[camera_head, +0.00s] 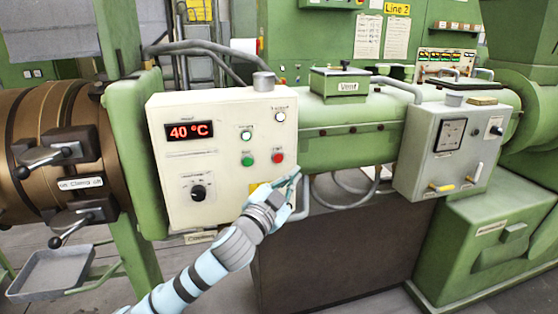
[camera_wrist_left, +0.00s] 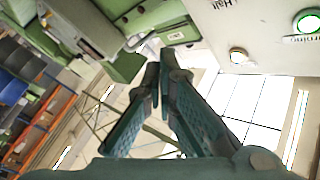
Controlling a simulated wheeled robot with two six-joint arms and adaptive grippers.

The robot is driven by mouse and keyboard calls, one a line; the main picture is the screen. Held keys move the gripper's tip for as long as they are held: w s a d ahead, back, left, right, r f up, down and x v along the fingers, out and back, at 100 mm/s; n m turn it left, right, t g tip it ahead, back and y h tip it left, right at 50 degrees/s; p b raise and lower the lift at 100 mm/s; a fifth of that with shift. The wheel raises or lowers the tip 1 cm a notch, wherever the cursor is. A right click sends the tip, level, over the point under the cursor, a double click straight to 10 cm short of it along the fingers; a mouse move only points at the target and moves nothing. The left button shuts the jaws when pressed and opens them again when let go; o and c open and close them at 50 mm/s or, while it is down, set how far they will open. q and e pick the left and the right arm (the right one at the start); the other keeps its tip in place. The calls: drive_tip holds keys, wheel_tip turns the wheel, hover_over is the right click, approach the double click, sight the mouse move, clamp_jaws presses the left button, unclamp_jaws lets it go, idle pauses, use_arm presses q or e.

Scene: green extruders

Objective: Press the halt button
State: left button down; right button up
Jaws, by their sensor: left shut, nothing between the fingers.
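The white control panel (camera_head: 222,207) has a red button (camera_head: 278,157) and a green button (camera_head: 248,160) at its right; their labels are too small to read. In the left wrist view the word "Halt" (camera_wrist_left: 222,5) shows on the panel's pale face, with a lit, orange-rimmed button (camera_wrist_left: 238,55) below it. I cannot tell for sure whether this is the red button. My left gripper (camera_head: 292,180) is shut and empty by the panel's lower right part, a little below the red button in the picture. Its fingertips (camera_wrist_left: 161,68) also show in the left wrist view, apart from the button.
The panel also carries a "40 °C" display (camera_head: 190,132), a dark knob (camera_head: 199,192) and a lit button (camera_head: 280,117). A green-lit button (camera_wrist_left: 308,22) shows in the left wrist view.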

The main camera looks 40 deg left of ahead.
sight(281, 162)
use_arm(q)
drive_tip(key=shift+w+a, duration=0.8)
drive_tip(key=shift+a, duration=0.35)
drive_tip(key=shift+w+a, duration=0.75)
drive_tip(key=shift+a, duration=0.35)
drive_tip(key=shift+w+a, duration=0.8)
drive_tip(key=shift+a, duration=0.35)
drive_tip(key=shift+w+a, duration=0.1)
drive_tip(key=shift+w+a, duration=0.1)
drive_tip(key=shift+w+a+p, duration=0.1)
drive_tip(key=shift+a+p, duration=0.05)
drive_tip(key=shift+p, duration=0.2)
